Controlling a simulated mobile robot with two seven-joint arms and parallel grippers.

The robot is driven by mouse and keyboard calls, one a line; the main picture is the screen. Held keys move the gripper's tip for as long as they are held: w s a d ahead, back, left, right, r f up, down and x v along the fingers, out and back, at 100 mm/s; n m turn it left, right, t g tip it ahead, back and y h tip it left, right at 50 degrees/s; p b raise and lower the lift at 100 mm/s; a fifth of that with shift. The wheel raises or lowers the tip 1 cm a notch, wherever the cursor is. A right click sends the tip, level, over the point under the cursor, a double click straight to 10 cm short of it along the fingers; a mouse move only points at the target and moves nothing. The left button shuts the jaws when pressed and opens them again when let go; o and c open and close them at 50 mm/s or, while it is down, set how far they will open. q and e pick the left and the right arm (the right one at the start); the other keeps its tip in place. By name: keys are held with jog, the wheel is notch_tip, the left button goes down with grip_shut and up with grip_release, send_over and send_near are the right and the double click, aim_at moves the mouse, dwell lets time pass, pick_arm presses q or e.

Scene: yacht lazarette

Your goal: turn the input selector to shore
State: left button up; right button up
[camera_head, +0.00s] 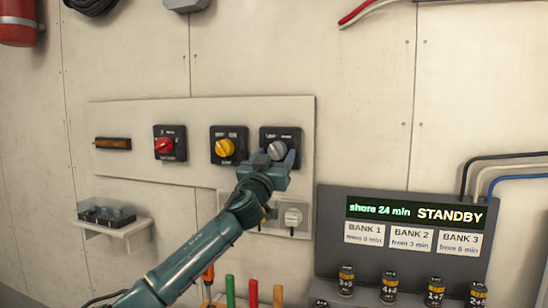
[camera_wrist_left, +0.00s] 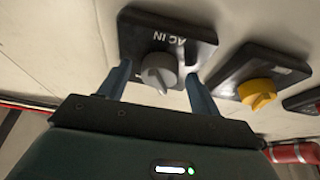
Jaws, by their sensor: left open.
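The input selector is a grey knob (camera_head: 277,149) on a black plate, the rightmost in a row on the pale panel. In the left wrist view the same grey knob (camera_wrist_left: 158,72) shows under an upside-down "AC IN" label. My left gripper (camera_head: 276,158) is open, with one finger on each side of the knob. In the left wrist view small gaps seem to show between the fingers and the knob; contact is not clear. The position the knob points to is too small to read. My right gripper is not in view.
A yellow knob (camera_head: 225,148) and a red knob (camera_head: 164,145) sit left of the selector. Below it is a white socket (camera_head: 293,217). A grey console (camera_head: 330,215) at the right reads "shore 24 min STANDBY". A small shelf (camera_head: 130,229) juts out at left. Coloured tool handles stand below.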

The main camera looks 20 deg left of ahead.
pick_arm(q)
jog(key=c, duration=1)
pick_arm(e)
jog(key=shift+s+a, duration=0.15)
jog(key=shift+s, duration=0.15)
